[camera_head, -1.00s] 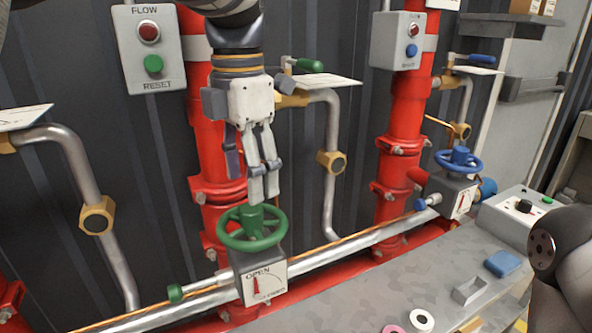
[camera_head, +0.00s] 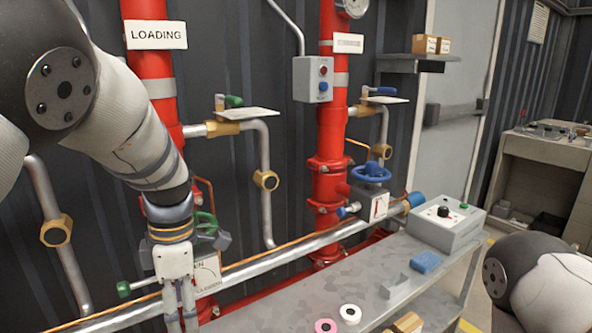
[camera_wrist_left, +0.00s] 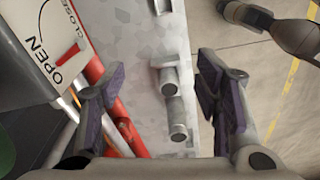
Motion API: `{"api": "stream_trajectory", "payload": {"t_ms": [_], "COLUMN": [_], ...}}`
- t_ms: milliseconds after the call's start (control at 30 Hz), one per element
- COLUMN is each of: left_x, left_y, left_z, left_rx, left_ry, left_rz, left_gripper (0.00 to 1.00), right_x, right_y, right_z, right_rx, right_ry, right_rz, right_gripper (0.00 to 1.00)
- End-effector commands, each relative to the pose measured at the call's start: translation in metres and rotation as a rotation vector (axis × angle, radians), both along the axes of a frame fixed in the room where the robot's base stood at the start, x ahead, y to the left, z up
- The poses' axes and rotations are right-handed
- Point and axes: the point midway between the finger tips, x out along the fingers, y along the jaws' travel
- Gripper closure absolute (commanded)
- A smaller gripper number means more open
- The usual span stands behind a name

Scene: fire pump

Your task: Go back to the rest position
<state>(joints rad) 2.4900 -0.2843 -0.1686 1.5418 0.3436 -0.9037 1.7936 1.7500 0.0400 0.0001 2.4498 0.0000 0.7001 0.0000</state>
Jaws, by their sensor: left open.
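My left arm comes in from the left in the head view. My left gripper (camera_head: 181,320) hangs at the bottom left, with its fingertips close to or past the picture's lower edge. In the left wrist view my left gripper (camera_wrist_left: 160,88) is open and empty, its fingers wide apart above the bench. The green valve wheel (camera_head: 206,221) is mostly hidden behind my wrist; the gripper is in front of it and apart from it. Its OPEN/CLOSED plate (camera_wrist_left: 45,45) shows at the upper left of the wrist view. My right gripper is not visible; only my right arm shows at the lower right.
A grey bench (camera_head: 285,300) runs below the pipes. A blue valve wheel (camera_head: 370,172) stands farther right. Floor shows beside the bench.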

Motion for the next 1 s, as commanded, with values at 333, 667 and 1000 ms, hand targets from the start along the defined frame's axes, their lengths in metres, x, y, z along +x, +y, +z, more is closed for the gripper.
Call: {"api": "stream_trajectory", "payload": {"t_ms": [333, 667, 1000], "left_x": [-0.214, -0.346, -0.345], "left_y": [0.057, 0.034, 0.034], "left_z": [-0.233, -0.244, -0.244], "left_rx": [-0.064, -0.197, -0.192], "left_ry": [0.18, 0.108, 0.106], "left_rz": [-1.202, -1.894, -1.9], "left_gripper": [0.43, 0.43, 0.43], "right_x": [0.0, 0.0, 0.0], "right_y": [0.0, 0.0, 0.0], "right_z": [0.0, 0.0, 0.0], "right_rx": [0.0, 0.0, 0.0], "right_ry": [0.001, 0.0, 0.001], "right_rz": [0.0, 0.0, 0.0], "right_gripper": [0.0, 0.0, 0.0]}}
